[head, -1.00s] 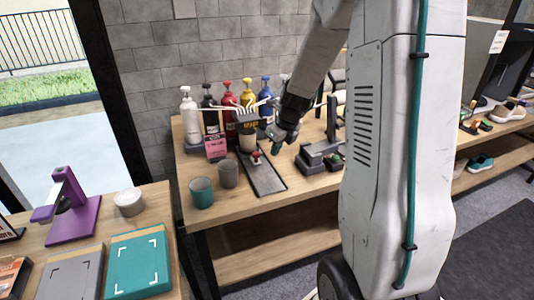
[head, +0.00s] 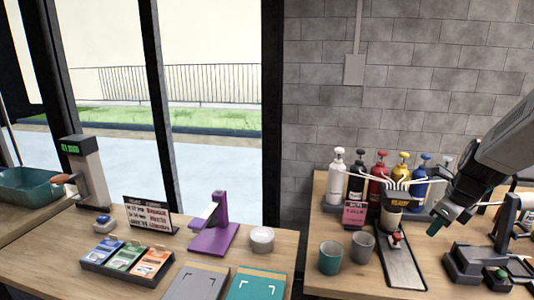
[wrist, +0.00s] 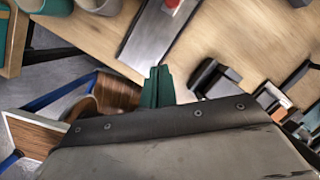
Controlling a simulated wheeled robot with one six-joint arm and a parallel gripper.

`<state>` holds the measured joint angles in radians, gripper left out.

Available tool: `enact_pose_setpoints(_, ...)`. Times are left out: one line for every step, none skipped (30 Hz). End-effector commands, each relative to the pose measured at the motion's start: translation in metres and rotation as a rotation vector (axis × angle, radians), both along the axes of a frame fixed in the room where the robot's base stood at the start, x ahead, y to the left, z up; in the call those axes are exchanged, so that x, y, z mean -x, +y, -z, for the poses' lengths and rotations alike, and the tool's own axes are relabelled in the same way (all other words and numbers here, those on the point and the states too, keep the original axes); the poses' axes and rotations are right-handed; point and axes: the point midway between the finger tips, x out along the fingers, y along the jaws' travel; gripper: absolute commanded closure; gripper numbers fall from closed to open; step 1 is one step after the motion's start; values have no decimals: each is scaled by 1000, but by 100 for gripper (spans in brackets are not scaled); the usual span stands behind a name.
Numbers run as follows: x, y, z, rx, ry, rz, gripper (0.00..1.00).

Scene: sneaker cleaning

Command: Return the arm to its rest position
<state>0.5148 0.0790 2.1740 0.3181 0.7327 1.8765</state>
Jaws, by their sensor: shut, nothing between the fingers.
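My gripper (head: 437,226) hangs at the right of the head view, above the wooden table and to the right of the dark tray. Its green fingertips (wrist: 157,88) are together with nothing between them in the wrist view. My arm comes in from the right edge of the head view. The gripper appears apart from the table and from the things on it.
Several pump bottles (head: 381,178) and a cup of white sticks (head: 394,212) stand near my gripper. A teal cup (head: 330,257), a grey cup (head: 362,246), a dark tray (head: 402,270) and a black stand (head: 478,260) share the table. A purple stand (head: 215,238) is on the left table.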

Motion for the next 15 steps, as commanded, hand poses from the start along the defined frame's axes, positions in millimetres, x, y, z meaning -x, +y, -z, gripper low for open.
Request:
enact_pose_setpoints(9, 5, 5, 13, 21, -113, 100)
enact_pose_setpoints(16, 8, 6, 23, 30, -195, 100)
enact_pose_setpoints(25, 14, 5, 40, 38, -316, 100)
enact_pose_setpoints(32, 19, 3, 53, 43, -412, 100)
enact_pose_setpoints(40, 26, 0, 65, 46, -512, 100)
enact_pose_setpoints(50, 36, -4, 84, 47, -651, 100)
enact_pose_setpoints(58, 43, -7, 96, 47, -757, 100)
enact_pose_setpoints(66, 51, -12, 110, 46, -864, 100)
enact_pose_setpoints(77, 63, -17, 127, 44, -1009, 100)
enact_pose_setpoints(86, 71, -22, 141, 41, -1119, 100)
enact_pose_setpoints(95, 80, -27, 155, 37, -1232, 100)
enact_pose_setpoints(108, 91, -33, 173, 31, -1379, 100)
enact_pose_setpoints(119, 100, -37, 186, 26, -1495, 100)
enact_pose_setpoints(129, 109, -43, 201, 19, -1610, 100)
enact_pose_setpoints(144, 120, -49, 221, 13, -1761, 100)
